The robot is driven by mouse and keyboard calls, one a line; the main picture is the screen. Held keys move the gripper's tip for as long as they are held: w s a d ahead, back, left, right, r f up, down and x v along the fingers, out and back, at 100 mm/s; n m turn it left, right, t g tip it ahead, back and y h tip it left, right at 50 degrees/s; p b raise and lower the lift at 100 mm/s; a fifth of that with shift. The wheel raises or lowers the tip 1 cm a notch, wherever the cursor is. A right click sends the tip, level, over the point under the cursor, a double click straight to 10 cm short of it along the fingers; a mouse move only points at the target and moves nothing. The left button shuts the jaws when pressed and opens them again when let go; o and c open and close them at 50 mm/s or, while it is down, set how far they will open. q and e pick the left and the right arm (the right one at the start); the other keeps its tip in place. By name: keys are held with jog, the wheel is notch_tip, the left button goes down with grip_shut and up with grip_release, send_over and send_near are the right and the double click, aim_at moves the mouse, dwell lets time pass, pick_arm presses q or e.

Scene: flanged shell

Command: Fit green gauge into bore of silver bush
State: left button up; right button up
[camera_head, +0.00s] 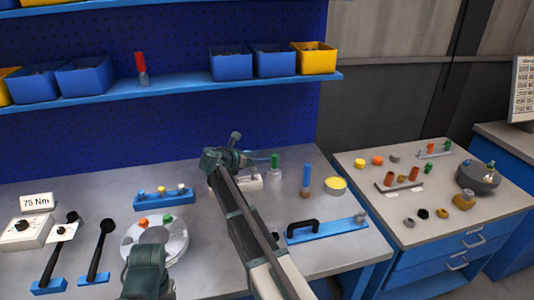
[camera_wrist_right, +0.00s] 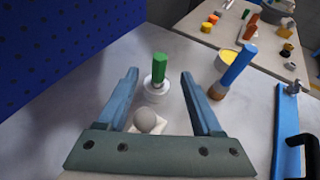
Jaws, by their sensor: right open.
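The green gauge (camera_wrist_right: 159,68) stands upright in a pale round holder (camera_wrist_right: 156,92) on the bench. It also shows in the head view (camera_head: 275,160). My right gripper (camera_wrist_right: 159,76) is open and empty, its fingers to either side of the gauge in the wrist view and apart from it. In the head view the right gripper (camera_head: 258,160) is just left of the gauge. A grey rounded piece (camera_wrist_right: 146,118) on a white block lies between the finger bases in the wrist view; I cannot tell whether it is the silver bush. My left gripper's fingers are not seen.
A blue-handled gauge (camera_head: 307,174) in a brown bush and a yellow-topped round dish (camera_head: 336,185) stand to the right. A blue bar with a black handle (camera_head: 327,227) lies in front. A round silver plate (camera_head: 155,240) is left. A side table (camera_head: 440,210) holds several parts.

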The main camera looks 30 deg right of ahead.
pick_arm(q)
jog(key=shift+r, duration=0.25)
pick_arm(e)
jog(key=shift+s+a+r, duration=0.15)
jog(key=shift+a+r, duration=0.1)
jog(key=shift+a, duration=0.4)
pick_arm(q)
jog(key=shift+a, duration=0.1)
